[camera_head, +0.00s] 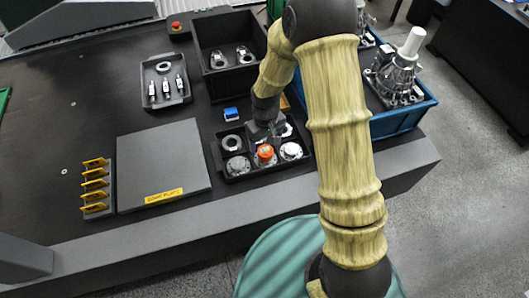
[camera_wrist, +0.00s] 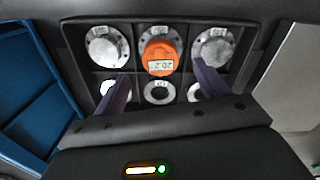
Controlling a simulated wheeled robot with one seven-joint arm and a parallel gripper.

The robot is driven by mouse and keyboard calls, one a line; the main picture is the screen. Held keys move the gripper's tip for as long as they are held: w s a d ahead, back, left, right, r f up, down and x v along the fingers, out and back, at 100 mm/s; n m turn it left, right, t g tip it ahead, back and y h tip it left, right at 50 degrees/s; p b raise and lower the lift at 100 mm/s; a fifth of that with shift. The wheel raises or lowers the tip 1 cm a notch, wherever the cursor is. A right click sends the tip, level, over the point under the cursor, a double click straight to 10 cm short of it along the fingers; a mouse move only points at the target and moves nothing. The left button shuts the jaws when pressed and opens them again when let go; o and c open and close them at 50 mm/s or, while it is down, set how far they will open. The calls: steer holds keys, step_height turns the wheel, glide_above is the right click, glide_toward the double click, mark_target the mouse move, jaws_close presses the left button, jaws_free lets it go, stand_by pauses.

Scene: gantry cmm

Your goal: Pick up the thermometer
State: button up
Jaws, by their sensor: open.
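The thermometer (camera_wrist: 159,57) is an orange round device with a small digital display. It sits in the middle compartment of one row of a black divided tray (camera_wrist: 72,50), between two silver round parts. In the head view the thermometer (camera_head: 265,152) shows as an orange cap in the tray's near row. My gripper (camera_wrist: 162,74) is open and empty over the tray. In the wrist view its two fingers are spread, one on each side of the thermometer's line, with a gap to it. In the head view my gripper (camera_head: 264,136) hides part of the tray's far row.
Silver round parts (camera_wrist: 107,47) (camera_wrist: 213,47) flank the thermometer closely. Ring parts lie in the other row. A grey plate (camera_head: 163,165) lies left of the tray. A blue bin (camera_head: 403,124) stands right, a black box (camera_head: 230,47) behind. A small blue block (camera_head: 231,114) lies behind the tray.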

mark_target(266, 151)
steer(key=shift+s+f, duration=0.15)
steer(key=shift+f, duration=2.45)
steer(key=c, duration=1.2)
steer(key=shift+r, duration=0.15)
step_height(266, 151, up, 10)
steer(key=shift+f, duration=0.1)
